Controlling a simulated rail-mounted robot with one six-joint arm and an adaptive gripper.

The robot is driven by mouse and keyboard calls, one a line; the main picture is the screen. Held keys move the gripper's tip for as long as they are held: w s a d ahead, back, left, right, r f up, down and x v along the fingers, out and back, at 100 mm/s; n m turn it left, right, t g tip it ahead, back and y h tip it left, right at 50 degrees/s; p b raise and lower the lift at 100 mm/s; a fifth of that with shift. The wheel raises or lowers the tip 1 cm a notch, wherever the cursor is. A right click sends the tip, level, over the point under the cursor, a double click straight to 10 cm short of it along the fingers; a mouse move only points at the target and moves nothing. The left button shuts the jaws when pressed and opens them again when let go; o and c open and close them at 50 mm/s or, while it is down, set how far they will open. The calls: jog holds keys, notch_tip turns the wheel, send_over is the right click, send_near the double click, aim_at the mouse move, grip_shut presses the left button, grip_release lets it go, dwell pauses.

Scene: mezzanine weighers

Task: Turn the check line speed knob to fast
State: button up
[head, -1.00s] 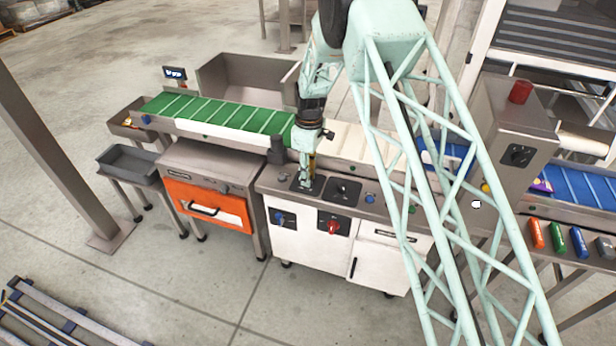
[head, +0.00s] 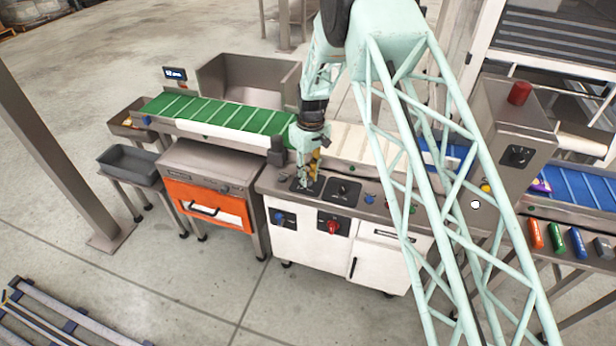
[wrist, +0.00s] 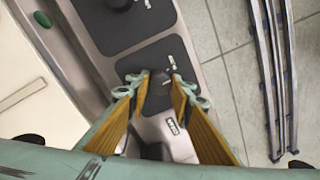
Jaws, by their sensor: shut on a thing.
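A dark knob (wrist: 158,84) sits on a black plate (wrist: 172,47) on the top of the grey-and-white cabinet. My gripper (wrist: 160,82) has its fingers on either side of this knob and is shut on it. In the head view my gripper (head: 304,185) points down at the left black plate, and its fingers hide most of the knob. The plate carries small white markings beside the knob, too small to read. A second dark knob (head: 342,188) is on the plate to the right. I cannot read which of the two is labelled check line speed.
A blue switch (head: 279,218) and a red switch (head: 333,227) are on the cabinet front. A dark post (head: 277,150) stands behind my gripper to the left. The green belt (head: 220,115) runs behind. A blue button (head: 370,198) lies right of the second knob.

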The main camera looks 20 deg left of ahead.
aim_at(310, 178)
jog(key=m, duration=0.6)
dwell(0.6)
jog(key=o, duration=0.9)
jog(key=shift+w+d+r, duration=0.1)
jog(key=shift+d+r, duration=0.05)
jog(key=shift+r, duration=2.85)
jog(key=shift+d+r, duration=0.1)
jog(key=shift+r, duration=2.9)
